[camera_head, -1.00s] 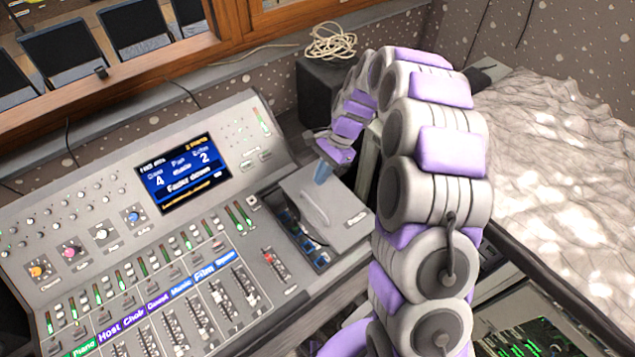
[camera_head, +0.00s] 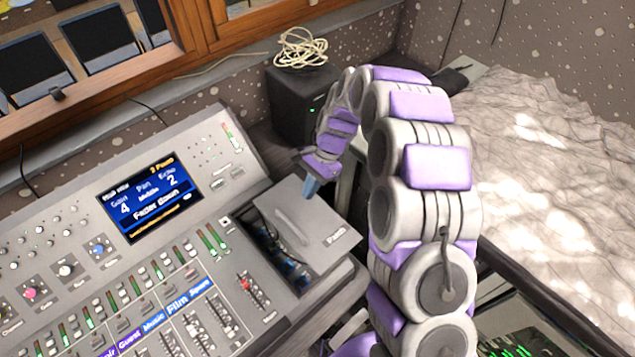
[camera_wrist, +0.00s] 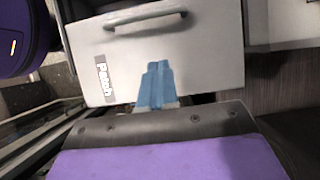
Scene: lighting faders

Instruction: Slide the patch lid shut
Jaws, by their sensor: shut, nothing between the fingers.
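The patch lid (camera_head: 325,226) is a grey panel with a raised bar handle (camera_head: 292,228) and a "Patch" label, at the right end of the mixing console. It stands partly open: the dark recess (camera_head: 268,242) with blue-lit parts shows along its left side. My gripper (camera_head: 311,187) has its blue fingers shut and empty at the lid's far edge. In the wrist view, the fingers (camera_wrist: 155,82) overlap the lid (camera_wrist: 205,60) near its edge, beside the label, with the handle (camera_wrist: 145,18) beyond them. I cannot tell whether they touch the lid.
The console's faders (camera_head: 190,322) and screen (camera_head: 152,197) lie left of the lid. A black box (camera_head: 303,103) with coiled cable (camera_head: 301,47) stands behind. My arm fills the middle right, beside a crumpled pale surface (camera_head: 550,190).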

